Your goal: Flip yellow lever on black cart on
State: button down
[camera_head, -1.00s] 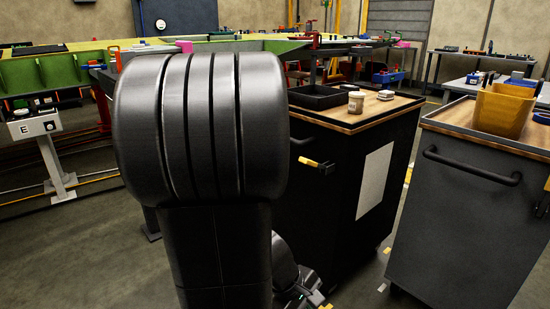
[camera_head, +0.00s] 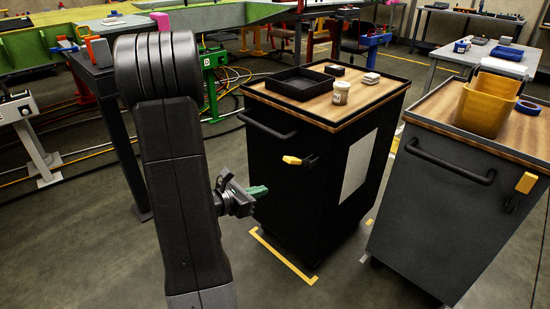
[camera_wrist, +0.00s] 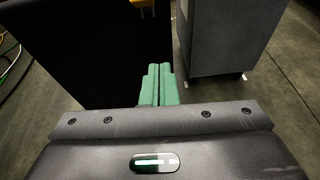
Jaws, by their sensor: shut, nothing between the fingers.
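The black cart (camera_head: 283,205) stands in the middle of the head view, with a wooden top. The yellow lever (camera_head: 292,160) sits on its front face near the right edge and points left, roughly level, from a dark mount. My gripper (camera_head: 262,190) has green fingers and is in front of the cart, lower and left of the lever, apart from it. In the wrist view, the green fingers (camera_wrist: 160,78) are together with nothing between them. The yellow lever (camera_wrist: 143,4) is cut off at the top edge there, beyond the fingertips.
A grey cart (camera_head: 430,215) stands to the right, with its own yellow lever (camera_head: 526,183) and a yellow bin (camera_head: 487,105) on top. The black cart carries a black tray (camera_head: 297,84) and a jar (camera_head: 341,93). Its handle (camera_head: 267,127) sticks out left of the lever.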

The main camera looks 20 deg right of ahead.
jog(key=shift+w+a+r+n+t, duration=0.2)
jog(key=shift+w+a+n+t, duration=0.2)
jog(key=shift+w, duration=0.2)
jog(key=shift+d, duration=0.1)
send_near(300, 161)
jog(key=shift+w+d+f, duration=1.65)
jog(key=shift+f, duration=0.2)
jog(key=shift+r, duration=0.1)
jog(key=shift+d+r+y+p, duration=0.1)
jog(key=shift+r+y+p, duration=0.25)
jog(key=shift+p, duration=0.25)
